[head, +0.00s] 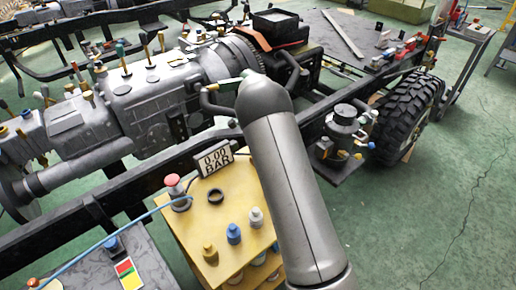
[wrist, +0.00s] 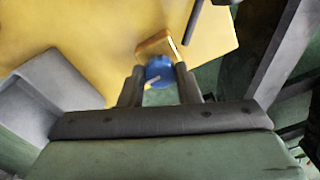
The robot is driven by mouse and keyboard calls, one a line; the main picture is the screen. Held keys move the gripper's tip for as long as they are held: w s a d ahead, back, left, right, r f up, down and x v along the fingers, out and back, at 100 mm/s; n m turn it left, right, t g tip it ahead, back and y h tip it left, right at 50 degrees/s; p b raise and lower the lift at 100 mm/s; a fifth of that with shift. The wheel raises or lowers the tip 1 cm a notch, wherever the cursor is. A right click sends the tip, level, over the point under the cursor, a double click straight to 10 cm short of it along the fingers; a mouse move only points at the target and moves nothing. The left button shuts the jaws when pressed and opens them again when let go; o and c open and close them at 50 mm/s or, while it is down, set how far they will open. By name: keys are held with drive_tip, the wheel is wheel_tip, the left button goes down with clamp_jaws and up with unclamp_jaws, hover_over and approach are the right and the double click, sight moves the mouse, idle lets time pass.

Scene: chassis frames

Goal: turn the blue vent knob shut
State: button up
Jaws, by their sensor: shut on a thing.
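In the wrist view a round blue knob (wrist: 159,72) with a pale mark on its face sits between the two dark fingers of my gripper (wrist: 160,80). The fingers are shut on its sides. A small yellow-orange block (wrist: 157,44) lies just behind the knob, at the edge of a yellow surface (wrist: 90,30). In the head view my grey arm hides my gripper and the held knob. That view shows a blue knob (head: 233,233) on top of a yellow box (head: 190,235), free of any grip. I cannot tell the knob's turn angle.
A display (head: 214,159) reading 0.00 BAR, a red button (head: 172,180), a black ring (head: 216,196) and yellow and pale knobs stand on the box. A dark chassis rail (head: 120,190) runs close behind it. A tyre (head: 405,115) stands right.

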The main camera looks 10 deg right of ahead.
drive_tip(key=shift+m, duration=0.3)
drive_tip(key=o, duration=1)
wheel_tip(320, 180, up, 18)
drive_tip(key=shift+f, duration=0.25)
drive_tip(key=s+r+n, duration=0.4)
drive_tip(key=s, duration=0.6)
drive_tip(key=s+f+n, duration=0.1)
drive_tip(key=s+n, duration=0.3)
drive_tip(key=s, duration=0.6)
drive_tip(key=s+f+n+p, duration=0.1)
drive_tip(key=s+n, duration=0.4)
drive_tip(key=s, duration=0.5)
drive_tip(key=s+a+f+n, duration=0.1)
drive_tip(key=s+n, duration=0.4)
drive_tip(key=s, duration=0.5)
drive_tip(key=shift+s+a, duration=0.1)
